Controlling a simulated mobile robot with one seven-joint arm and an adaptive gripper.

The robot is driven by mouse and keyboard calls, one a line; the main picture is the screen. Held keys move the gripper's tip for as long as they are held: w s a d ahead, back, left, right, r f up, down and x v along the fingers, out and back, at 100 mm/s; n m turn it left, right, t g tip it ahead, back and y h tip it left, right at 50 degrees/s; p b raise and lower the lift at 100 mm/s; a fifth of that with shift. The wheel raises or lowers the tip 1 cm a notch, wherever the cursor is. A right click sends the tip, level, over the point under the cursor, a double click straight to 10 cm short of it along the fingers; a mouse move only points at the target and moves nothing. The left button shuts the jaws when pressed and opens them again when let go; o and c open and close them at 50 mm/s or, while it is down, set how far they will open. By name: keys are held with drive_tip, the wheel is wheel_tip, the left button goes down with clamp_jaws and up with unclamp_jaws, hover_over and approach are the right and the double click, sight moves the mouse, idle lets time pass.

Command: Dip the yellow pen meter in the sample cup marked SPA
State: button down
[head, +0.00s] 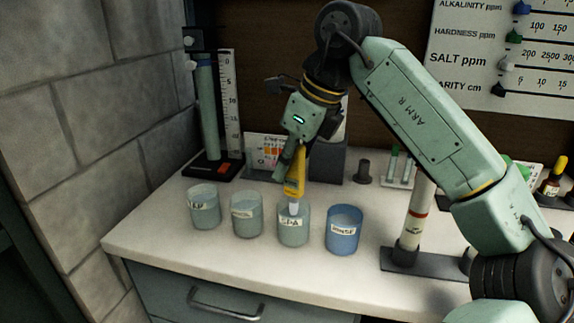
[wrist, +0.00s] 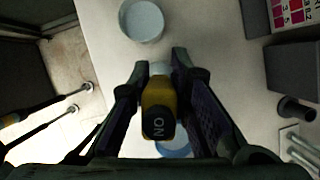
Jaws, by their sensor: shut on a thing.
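My gripper (head: 297,150) is shut on the yellow pen meter (head: 295,178), which points down, slightly tilted. The grey-green cup marked SPA (head: 293,235) stands on the counter right below. The pen's pale tip (head: 293,208) overlaps the cup's mouth; I cannot tell how deep it sits or whether it touches the cup. In the wrist view the pen and fingers mostly hide this cup.
Two similar cups (head: 204,212) (head: 246,222) stand left of SPA, and a blue RINSE cup (head: 343,238) stands right. A ruler stand (head: 212,168) is behind left. A white tube on a dark base (head: 418,212) is to the right. The counter's front strip (head: 250,262) is clear.

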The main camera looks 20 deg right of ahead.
drive_tip(key=shift+r+p, duration=1.95)
drive_tip(key=shift+r, duration=0.75)
